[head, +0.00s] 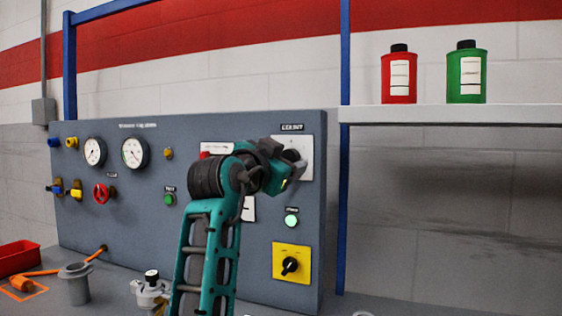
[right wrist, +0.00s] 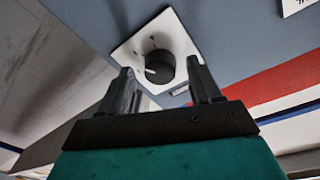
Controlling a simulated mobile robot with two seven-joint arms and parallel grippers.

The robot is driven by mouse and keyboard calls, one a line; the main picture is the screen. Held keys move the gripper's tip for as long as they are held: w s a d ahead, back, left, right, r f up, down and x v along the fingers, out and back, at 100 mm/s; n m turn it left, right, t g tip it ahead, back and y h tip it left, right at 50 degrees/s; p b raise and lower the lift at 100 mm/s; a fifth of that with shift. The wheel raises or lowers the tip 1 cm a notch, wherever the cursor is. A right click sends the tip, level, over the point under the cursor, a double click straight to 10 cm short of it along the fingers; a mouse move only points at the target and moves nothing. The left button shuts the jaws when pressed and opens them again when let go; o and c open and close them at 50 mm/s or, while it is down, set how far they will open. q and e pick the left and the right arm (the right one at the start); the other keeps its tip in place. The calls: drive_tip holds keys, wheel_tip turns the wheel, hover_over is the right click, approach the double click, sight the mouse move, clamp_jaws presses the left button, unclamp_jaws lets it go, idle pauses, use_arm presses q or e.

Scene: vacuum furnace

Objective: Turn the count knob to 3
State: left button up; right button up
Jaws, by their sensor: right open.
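The count knob (right wrist: 160,66) is a dark round knob on a white square plate (right wrist: 143,50) on the panel. In the right wrist view its white pointer mark points to the left, and small marks on the plate are too blurred to read. In the head view the plate (head: 307,147) sits under a dark label at the panel's upper right, partly hidden by my gripper. My right gripper (right wrist: 160,82) is open, with its fingers on either side of the knob in the picture. I cannot tell whether they touch it. My left gripper is not in view.
The panel (head: 140,240) also holds gauges (head: 134,152), a red valve knob (head: 102,193), a green button (head: 292,221) and a black switch on a yellow plate (head: 291,248). A shelf (head: 450,114) with two bottles stands right. Loose items lie on the bench at lower left.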

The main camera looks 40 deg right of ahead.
drive_tip(key=b+v, duration=0.3)
drive_tip(key=v, duration=1)
drive_tip(key=shift+r, duration=0.1)
